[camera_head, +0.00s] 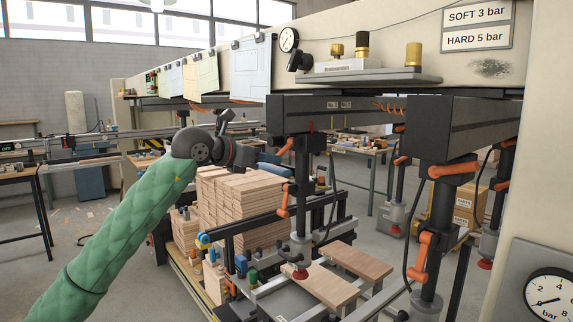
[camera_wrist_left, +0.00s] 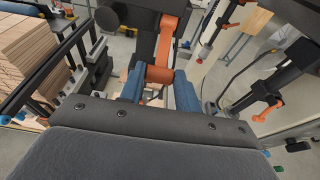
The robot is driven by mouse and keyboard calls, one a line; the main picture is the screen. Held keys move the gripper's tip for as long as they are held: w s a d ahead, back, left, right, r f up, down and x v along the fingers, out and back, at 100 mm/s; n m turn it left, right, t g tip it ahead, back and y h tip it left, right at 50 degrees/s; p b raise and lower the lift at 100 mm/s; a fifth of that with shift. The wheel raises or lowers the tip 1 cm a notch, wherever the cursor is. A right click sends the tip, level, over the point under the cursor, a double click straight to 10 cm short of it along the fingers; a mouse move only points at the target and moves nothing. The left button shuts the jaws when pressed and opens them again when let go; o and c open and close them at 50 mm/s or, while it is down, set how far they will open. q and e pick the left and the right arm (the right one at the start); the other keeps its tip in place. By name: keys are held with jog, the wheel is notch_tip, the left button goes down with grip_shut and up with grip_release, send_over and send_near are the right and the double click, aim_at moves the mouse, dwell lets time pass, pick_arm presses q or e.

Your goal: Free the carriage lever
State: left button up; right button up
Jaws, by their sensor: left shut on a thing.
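An orange lever (camera_head: 285,146) sits at the top of a dark vertical clamp unit (camera_head: 301,190) under the beam. My left gripper (camera_head: 274,163) reaches it from the left. In the left wrist view the blue fingers (camera_wrist_left: 160,92) stand on both sides of the orange lever (camera_wrist_left: 160,75) and are shut on it. The lever's upper part runs up to a dark housing. Its lower end is partly hidden by the gripper body. A second orange lever (camera_head: 284,201) hangs lower on the same unit. My right gripper is not in view.
A stack of wooden boards (camera_head: 235,205) stands left of the unit. Two boards (camera_head: 355,262) lie low in front. Another clamp unit with orange levers (camera_head: 421,255) stands to the right. A pale beam overhead carries a gauge (camera_head: 289,39) and knobs.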

pick_arm(q)
jog(key=shift+s+a+r, duration=0.15)
jog(key=shift+a+r, duration=0.15)
jog(key=shift+r, duration=0.35)
jog(key=shift+s+a+r, duration=0.15)
jog(key=shift+a+r, duration=0.1)
jog(key=shift+r, duration=0.45)
jog(key=shift+a+r, duration=0.1)
jog(key=shift+r, duration=0.5)
jog(key=o, duration=0.9)
jog(key=shift+s+f, duration=0.1)
